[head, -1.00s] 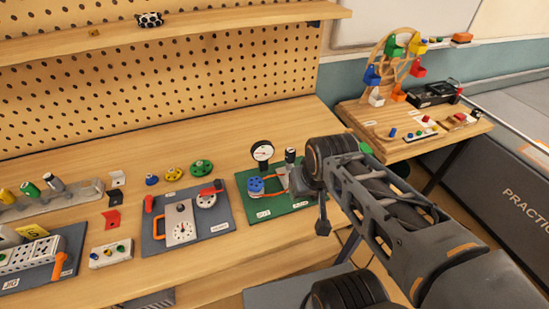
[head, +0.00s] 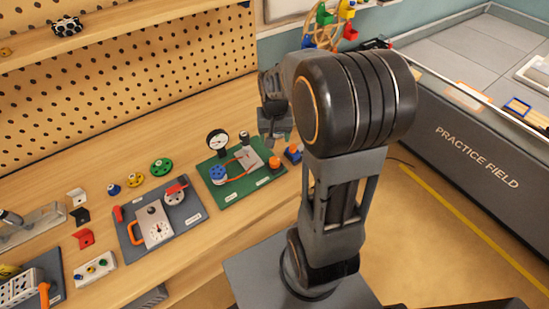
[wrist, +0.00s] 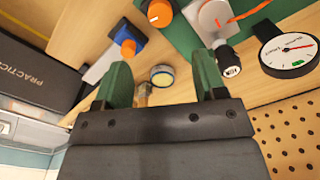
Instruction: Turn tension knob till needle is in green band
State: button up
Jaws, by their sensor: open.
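The green tension board (head: 240,188) lies on the bench, carrying a white-faced gauge (head: 217,143), a blue spool (head: 217,174), a grey plate with a black-stemmed knob (head: 245,138) and an orange knob (head: 274,162). In the wrist view, the gauge (wrist: 290,50) is at the right, its red needle apparently away from the small green mark. The black knob (wrist: 228,60) is just right of one finger; the orange knob (wrist: 159,12) is at the top. My gripper (wrist: 160,65) is open and empty, above the bench. The head view partly hides it behind my arm.
A blue block with an orange top (head: 293,150) stands right of the board. A small round yellow-and-blue item (wrist: 162,76) shows between my fingers, below them. A grey board with a dial box (head: 155,225) lies to the left; a pegboard (head: 120,90) stands behind.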

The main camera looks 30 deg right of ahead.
aim_at(275, 160)
notch_tip(275, 160, down, 12)
jog(key=shift+f+p, duration=0.25)
jog(key=shift+p, duration=0.25)
jog(key=c, duration=0.9)
jog(key=shift+c, duration=0.2)
jog(key=shift+m, duration=0.3)
